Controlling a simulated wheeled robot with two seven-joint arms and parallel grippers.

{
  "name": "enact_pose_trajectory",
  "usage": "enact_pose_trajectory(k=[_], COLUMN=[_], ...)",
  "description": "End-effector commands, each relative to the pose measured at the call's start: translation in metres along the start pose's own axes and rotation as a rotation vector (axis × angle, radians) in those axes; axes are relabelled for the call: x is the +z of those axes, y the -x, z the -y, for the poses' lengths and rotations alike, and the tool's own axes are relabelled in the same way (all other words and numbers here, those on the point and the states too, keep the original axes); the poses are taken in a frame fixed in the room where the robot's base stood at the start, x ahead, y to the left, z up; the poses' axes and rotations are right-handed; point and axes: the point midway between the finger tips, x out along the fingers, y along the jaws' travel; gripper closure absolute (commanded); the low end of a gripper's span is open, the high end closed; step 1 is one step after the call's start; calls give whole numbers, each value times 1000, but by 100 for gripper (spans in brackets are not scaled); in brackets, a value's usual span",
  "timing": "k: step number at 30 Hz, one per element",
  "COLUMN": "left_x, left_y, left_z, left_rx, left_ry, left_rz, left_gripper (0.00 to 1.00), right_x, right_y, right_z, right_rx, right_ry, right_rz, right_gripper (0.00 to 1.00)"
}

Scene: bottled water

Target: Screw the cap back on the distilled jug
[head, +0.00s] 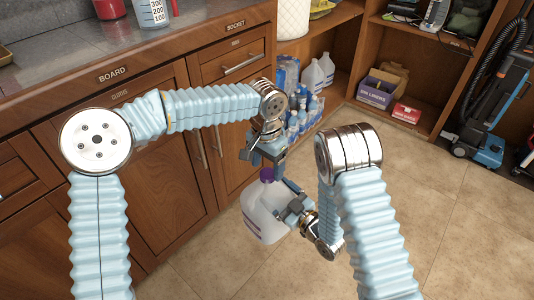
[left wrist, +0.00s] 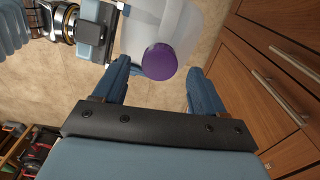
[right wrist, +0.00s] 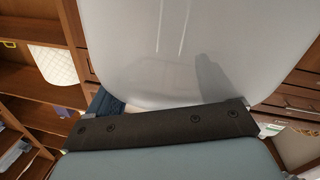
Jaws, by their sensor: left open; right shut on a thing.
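The translucent white jug (head: 258,212) is held in front of the cabinets, its top facing up. The purple cap (head: 267,174) sits at the jug's mouth; I cannot tell how tight it is. My left gripper (head: 266,158) is just above the cap, pointing down. In the left wrist view its fingers are spread, with the cap (left wrist: 159,62) between and slightly beyond their tips, not clasped. My right gripper (head: 291,207) is shut on the jug at its right side. The jug's wall (right wrist: 170,50) fills much of the right wrist view and hides the grip.
Wooden cabinets with a counter (head: 110,50) stand close at left. Shelves behind hold other jugs (head: 313,76) and small bottles (head: 303,117). A cardboard box (head: 376,92), a red box (head: 407,112) and a vacuum (head: 480,145) are at back right. The tiled floor (head: 440,210) at right is clear.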

Motion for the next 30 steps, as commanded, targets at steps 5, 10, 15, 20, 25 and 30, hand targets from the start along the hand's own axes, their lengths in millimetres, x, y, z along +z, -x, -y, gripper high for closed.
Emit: enact_pose_trajectory(k=[5,10,15,20,25,30], left_x=[0,0,0,0,0,0], left_y=[-15,-18,-18,-18,-18,-18], left_z=[0,0,0,0,0,0], left_rx=[1,0,0,0,0,0], left_ry=[-2,-1,-1,-1,-1,-1], left_rz=[0,-2,-2,-2,-2,-2], left_gripper=[29,29,29,53,80,89], right_x=[-1,-1,-1,-1,-1,-1], right_y=[0,0,0,0,0,0], right_z=[0,0,0,0,0,0], right_rx=[1,1,1,1,1,1], right_ry=[0,0,0,0,0,0], right_rz=[-3,-3,-3,-3,-3,-3], right_gripper=[100,100,100,100,100,100])
